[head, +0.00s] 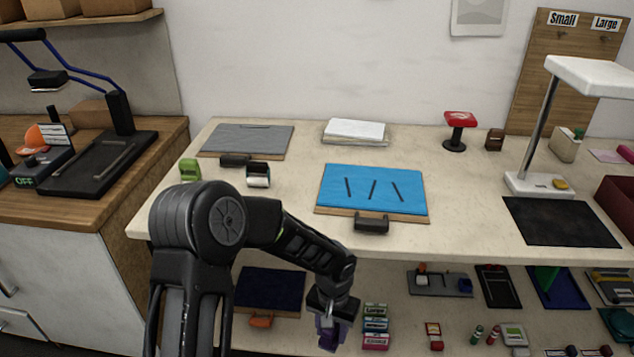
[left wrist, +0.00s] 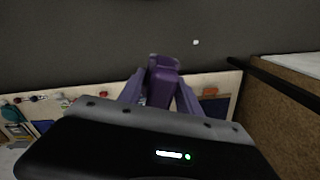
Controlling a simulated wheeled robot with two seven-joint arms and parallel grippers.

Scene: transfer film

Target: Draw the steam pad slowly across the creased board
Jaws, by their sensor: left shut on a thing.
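A blue-topped board (head: 385,178) with three dark slanted lines, which look like creases, lies on the table's middle. It has a wooden edge and a dark handle (head: 371,223) at its front. My left gripper (head: 329,333) hangs in front of the table edge, below the tabletop and apart from the board. It is shut on a purple block (left wrist: 164,84), seen between the purple fingers in the left wrist view; I cannot tell whether this is the steam pad. My right gripper is not in view.
A grey board (head: 246,139), a small black-and-white item (head: 258,175) and a green item (head: 189,169) sit at the table's left. White sheets (head: 355,131) and a red-topped stand (head: 459,121) are behind. A lamp (head: 541,184) and black mat (head: 560,222) are right. A lower shelf holds several items.

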